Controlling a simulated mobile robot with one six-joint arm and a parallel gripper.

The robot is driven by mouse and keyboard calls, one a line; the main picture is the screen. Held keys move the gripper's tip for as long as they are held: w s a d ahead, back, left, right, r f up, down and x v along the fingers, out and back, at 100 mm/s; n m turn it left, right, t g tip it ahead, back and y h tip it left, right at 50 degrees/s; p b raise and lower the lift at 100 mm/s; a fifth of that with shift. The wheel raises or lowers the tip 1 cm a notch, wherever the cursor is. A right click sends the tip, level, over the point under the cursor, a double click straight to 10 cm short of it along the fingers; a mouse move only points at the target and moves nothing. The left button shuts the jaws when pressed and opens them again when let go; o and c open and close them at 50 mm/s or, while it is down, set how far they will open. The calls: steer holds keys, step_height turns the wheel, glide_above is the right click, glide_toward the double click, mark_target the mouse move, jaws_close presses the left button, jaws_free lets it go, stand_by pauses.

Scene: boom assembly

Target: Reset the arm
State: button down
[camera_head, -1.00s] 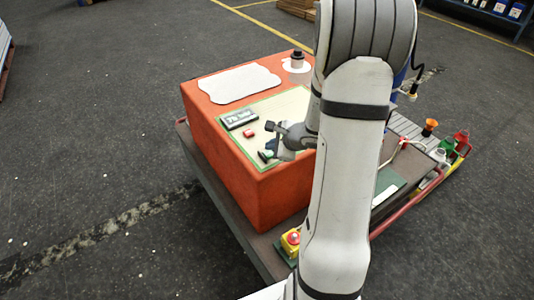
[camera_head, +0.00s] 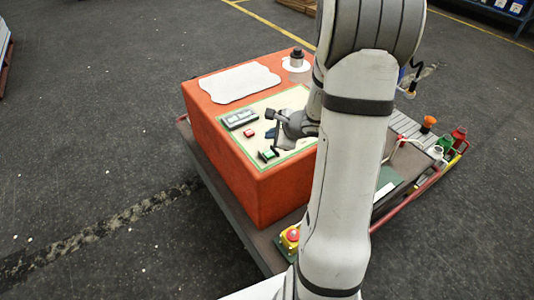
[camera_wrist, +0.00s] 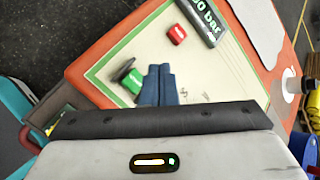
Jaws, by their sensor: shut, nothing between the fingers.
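My arm rises through the middle of the head view and hides part of the orange box (camera_head: 222,150). My gripper (camera_head: 268,132) is above the cream panel on top of the box. In the wrist view its blue-grey fingers (camera_wrist: 157,86) are together with nothing between them. A green button (camera_wrist: 133,82) with a dark part beside it lies just left of the fingers. A red button (camera_wrist: 177,34) and a grey display (camera_wrist: 205,22) reading "bar" are farther up the panel. I cannot tell the gap between fingers and panel.
A white sheet (camera_head: 240,83) and a dark knob (camera_head: 297,57) are on the box top. A yellow and red emergency stop (camera_head: 291,238) is at the cart's near edge. Orange, red and green items stand at the right. The floor at left is clear.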

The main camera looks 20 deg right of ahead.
stand_by(0.3)
steer(key=shift+a+r, duration=0.2)
steer(key=s+a+r+n+g+y+p, duration=0.1)
steer(key=s+a+r+n+g, duration=0.1)
steer(key=s+a+r+n, duration=0.3)
steer(key=s+a+r+n+g+y, duration=0.1)
steer(key=s+a+r+n, duration=0.3)
steer(key=a, duration=0.3)
steer(key=s+r+n+g+h+p, duration=0.1)
steer(key=s+r+n+h, duration=0.4)
steer(key=s+n, duration=0.8)
steer(key=shift+s+d+r+g+h, duration=0.25)
steer(key=shift+r+g, duration=0.25)
steer(key=shift+g, duration=0.4)
